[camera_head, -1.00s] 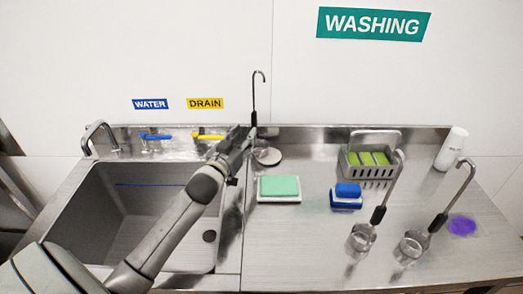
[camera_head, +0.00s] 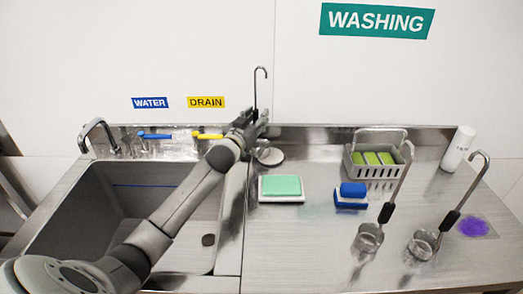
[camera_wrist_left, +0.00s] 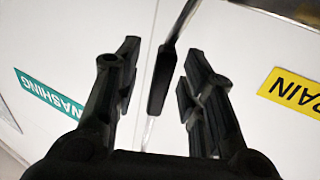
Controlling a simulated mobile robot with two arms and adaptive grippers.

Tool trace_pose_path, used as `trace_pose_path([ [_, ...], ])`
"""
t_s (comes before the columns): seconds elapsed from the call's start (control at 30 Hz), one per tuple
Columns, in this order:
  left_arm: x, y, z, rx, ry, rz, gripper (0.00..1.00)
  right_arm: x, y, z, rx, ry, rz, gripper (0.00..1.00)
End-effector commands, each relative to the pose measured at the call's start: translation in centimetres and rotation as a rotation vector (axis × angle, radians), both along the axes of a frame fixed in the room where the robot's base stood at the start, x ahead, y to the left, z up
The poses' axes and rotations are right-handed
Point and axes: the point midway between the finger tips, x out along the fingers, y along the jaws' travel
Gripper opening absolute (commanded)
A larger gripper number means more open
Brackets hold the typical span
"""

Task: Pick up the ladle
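A ladle with a thin hooked metal handle (camera_head: 263,70) stands at the back of the counter, near the wall. A round metal piece at its foot shows just right of my gripper. My left gripper (camera_head: 256,122) is at the handle's dark grip and hides part of it. In the left wrist view the black grip (camera_wrist_left: 161,80) runs between my two spread fingers, with gaps visible on both sides. Two more ladles stand at the right: one ladle (camera_head: 370,238) and another ladle (camera_head: 424,243), both with hooked handles leaning right. My right gripper is not in view.
The sink (camera_head: 120,235) lies under my left arm. A green sponge (camera_head: 282,186), a blue brush (camera_head: 352,192) and a metal basket with green sponges (camera_head: 375,170) are on the counter. A white bottle (camera_head: 458,148) stands at the right back. The front middle is clear.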

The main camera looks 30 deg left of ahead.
Motion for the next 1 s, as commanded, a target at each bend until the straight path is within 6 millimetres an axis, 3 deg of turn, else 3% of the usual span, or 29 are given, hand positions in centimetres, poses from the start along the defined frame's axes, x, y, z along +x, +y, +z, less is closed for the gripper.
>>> trace_pose_path([
  [0.23,0.08,0.0,0.03,0.0,0.0,0.0,0.36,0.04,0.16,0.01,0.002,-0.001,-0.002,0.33],
  [0.53,0.06,-0.01,0.02,-0.001,0.0,0.0,0.0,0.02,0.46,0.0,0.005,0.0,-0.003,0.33],
  [1.0,0.06,-0.01,0.17,-0.001,-0.003,-0.001,0.0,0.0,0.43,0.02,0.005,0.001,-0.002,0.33],
])
